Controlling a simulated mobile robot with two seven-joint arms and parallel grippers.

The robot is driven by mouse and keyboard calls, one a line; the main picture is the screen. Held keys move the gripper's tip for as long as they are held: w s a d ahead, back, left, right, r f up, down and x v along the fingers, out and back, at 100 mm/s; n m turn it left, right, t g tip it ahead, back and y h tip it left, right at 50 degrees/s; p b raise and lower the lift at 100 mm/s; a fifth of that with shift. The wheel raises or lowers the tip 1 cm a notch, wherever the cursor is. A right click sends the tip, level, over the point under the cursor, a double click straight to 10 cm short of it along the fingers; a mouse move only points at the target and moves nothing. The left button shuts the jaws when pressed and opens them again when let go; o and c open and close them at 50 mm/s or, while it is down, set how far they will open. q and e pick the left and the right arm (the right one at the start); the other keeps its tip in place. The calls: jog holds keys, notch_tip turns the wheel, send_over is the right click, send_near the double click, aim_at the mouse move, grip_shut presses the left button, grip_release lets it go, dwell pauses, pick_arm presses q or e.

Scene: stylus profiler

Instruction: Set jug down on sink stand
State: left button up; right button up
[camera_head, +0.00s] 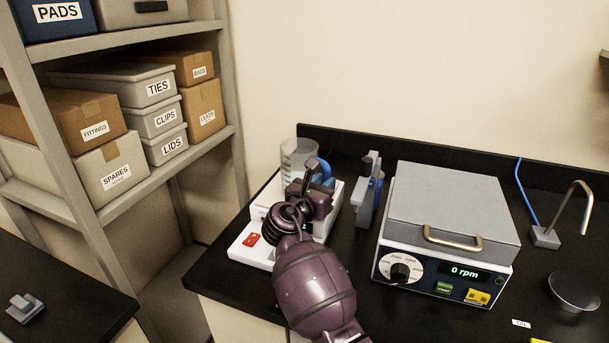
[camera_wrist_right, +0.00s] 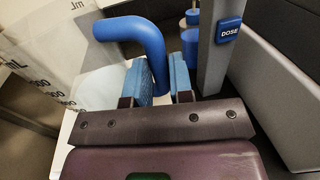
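The jug (camera_head: 298,152) is clear with a blue handle (camera_head: 323,172). It is at the back left of the bench, partly hidden by my right gripper (camera_head: 312,192). In the right wrist view, the jug's clear, marked wall (camera_wrist_right: 45,85) is at the left. Its blue handle (camera_wrist_right: 135,30) bends down between the two blue-padded fingers of my right gripper (camera_wrist_right: 160,82), which appear closed on it. I cannot tell whether the jug's base touches anything. A tap (camera_head: 575,205) and a round dark basin (camera_head: 574,290) are at the right. I cannot pick out a sink stand for certain. My left gripper is out of view.
A white device (camera_head: 250,252) with a red switch is under my right gripper. A grey-and-blue upright post (camera_head: 368,190) marked DOSE in the wrist view (camera_wrist_right: 228,31) stands close by. A large grey-lidded machine (camera_head: 450,215) fills the middle bench. Shelves with boxes (camera_head: 160,120) are at the left.

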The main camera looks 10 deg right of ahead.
grip_shut()
jog(key=shift+r, duration=0.15)
